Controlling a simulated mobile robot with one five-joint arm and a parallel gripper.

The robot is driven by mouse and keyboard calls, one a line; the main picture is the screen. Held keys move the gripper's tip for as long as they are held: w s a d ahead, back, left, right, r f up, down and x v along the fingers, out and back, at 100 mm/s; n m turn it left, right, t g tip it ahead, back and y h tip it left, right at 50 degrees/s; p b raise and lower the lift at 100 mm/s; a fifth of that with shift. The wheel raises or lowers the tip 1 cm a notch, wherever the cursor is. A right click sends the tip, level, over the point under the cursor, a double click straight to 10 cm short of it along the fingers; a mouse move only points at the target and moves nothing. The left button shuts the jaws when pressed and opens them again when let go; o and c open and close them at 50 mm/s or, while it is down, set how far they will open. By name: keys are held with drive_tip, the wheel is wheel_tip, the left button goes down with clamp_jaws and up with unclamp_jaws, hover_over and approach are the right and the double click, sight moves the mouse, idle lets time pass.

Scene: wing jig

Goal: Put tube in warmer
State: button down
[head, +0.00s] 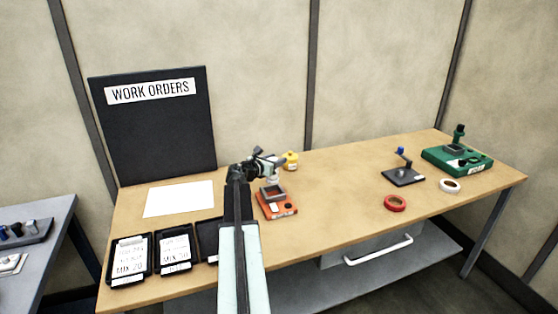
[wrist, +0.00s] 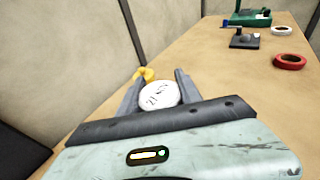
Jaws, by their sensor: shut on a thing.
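My gripper (head: 268,166) is above the table and shut on the tube. The tube's round white cap (wrist: 158,94), with dark marks on it, sits between the two grey fingers in the wrist view. In the head view, a small pale part of the tube (head: 273,180) shows below the fingers; the rest is hidden. An orange device (head: 276,210) with a grey square well stands just below the gripper; it may be the warmer. I cannot tell whether the tube touches it. A green device (head: 457,158) with a dark upright part stands at the far right.
A yellow object (head: 291,160) stands close behind the gripper. A dark stand with a blue knob (head: 403,175), a red tape ring (head: 395,203) and a white tape ring (head: 449,186) lie to the right. Work-order trays (head: 128,282) and a white sheet (head: 179,199) are left. The table's middle is clear.

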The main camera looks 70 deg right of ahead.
sight(276, 176)
drive_tip(key=shift+s+f+b, duration=0.1)
drive_tip(key=shift+f+b, duration=3.15)
drive_tip(key=shift+f, duration=0.1)
drive_tip(key=shift+f+b, duration=0.5)
drive_tip(key=shift+b, duration=0.05)
drive_tip(key=c, duration=0.7)
unclamp_jaws()
